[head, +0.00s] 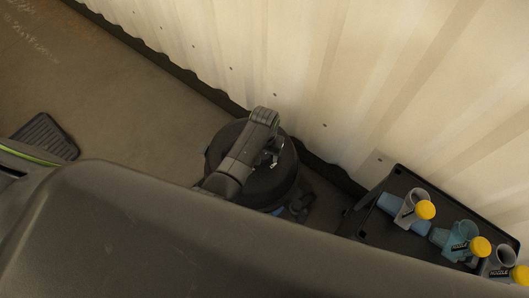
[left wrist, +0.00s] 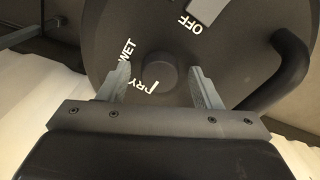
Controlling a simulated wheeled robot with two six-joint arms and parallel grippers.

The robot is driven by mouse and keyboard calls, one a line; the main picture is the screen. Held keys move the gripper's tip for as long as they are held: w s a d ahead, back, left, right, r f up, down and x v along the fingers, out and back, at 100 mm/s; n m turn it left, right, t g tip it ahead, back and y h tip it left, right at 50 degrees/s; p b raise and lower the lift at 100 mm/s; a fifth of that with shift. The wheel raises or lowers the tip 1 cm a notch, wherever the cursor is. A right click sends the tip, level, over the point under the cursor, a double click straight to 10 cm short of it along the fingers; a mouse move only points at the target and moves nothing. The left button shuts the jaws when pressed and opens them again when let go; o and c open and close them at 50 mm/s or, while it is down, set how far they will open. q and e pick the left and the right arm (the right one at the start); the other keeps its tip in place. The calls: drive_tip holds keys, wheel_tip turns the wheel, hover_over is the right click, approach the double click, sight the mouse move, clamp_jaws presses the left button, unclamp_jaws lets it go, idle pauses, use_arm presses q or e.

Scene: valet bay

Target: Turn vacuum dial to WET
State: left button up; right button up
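The vacuum (head: 225,141) is a dark round drum beside the corrugated wall in the head view, partly covered by my left arm. In the left wrist view its dark lid (left wrist: 110,30) carries white WET, DRY and OFF lettering. The left finger overlaps the lettering near WET and DRY. I cannot tell where the dial points. The left gripper also shows over the lid in the head view (head: 270,157). My right gripper is not in view.
A black tray (head: 398,180) with several nozzle-like tools with yellow ends stands at the right by the wall (head: 300,60). A black ribbed mat (head: 45,136) lies at the left. A black curved handle (left wrist: 285,75) rises beside the dial. Open floor (head: 120,110) lies left of the vacuum.

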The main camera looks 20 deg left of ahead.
use_arm(q)
drive_tip(key=c, duration=0.9)
drive_tip(key=shift+r+m+p, duration=0.2)
drive_tip(key=shift+m+p, duration=0.4)
drive_tip(key=shift+p, duration=0.25)
drive_tip(key=shift+c, duration=0.2)
drive_tip(key=shift+m+p, duration=0.7)
drive_tip(key=shift+p, duration=0.05)
drive_tip(key=m+p, duration=0.3)
drive_tip(key=shift+m, duration=0.3)
drive_tip(key=m+p, duration=0.2)
drive_tip(key=m, duration=0.3)
drive_tip(key=shift+p, duration=0.3)
drive_tip(key=m+p, duration=0.1)
drive_tip(key=m, duration=0.2)
drive_tip(key=shift+f+m, duration=0.1)
drive_tip(key=shift+m, duration=0.3)
drive_tip(key=shift+f+m, duration=0.1)
drive_tip(key=shift+m, duration=1.3)
